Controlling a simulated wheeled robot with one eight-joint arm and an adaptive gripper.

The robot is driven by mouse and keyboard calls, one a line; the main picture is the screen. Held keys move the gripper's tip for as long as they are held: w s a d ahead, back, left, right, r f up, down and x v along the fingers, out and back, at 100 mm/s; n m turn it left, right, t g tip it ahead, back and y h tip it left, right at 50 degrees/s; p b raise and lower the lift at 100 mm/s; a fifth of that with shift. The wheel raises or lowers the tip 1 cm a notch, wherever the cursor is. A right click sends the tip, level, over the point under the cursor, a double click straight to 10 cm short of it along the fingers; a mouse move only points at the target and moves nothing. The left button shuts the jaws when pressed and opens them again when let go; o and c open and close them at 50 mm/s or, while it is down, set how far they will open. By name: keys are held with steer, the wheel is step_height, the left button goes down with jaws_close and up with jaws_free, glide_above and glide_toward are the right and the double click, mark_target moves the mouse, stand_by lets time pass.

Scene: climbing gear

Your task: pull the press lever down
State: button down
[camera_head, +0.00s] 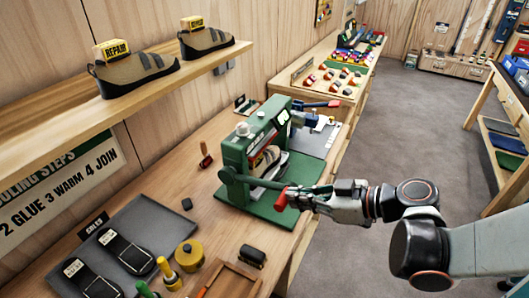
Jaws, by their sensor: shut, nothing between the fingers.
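The green press (248,160) stands on the workbench with a shoe in its frame. Its dark lever (255,182) runs from a round pivot on the near side toward the right, sloping slightly down. The lever ends in a red handle (280,199). My gripper (292,197) comes in from the right and is shut, with its fingertips at the red handle. They overlap the handle in this view; I cannot tell whether they touch it. Nothing shows held between the fingers.
A grey tray (165,222) with soles, a yellow pot (190,253) and a wooden tray (232,281) lie nearer. Shoes stand on the shelf (60,127) at left. Open floor lies right of the bench.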

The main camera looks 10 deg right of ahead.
step_height(320, 180, down, 7)
steer(key=b, duration=0.6)
steer(key=shift+s+f, duration=0.15)
steer(key=shift+s, duration=0.3)
steer(key=shift+a, duration=0.1)
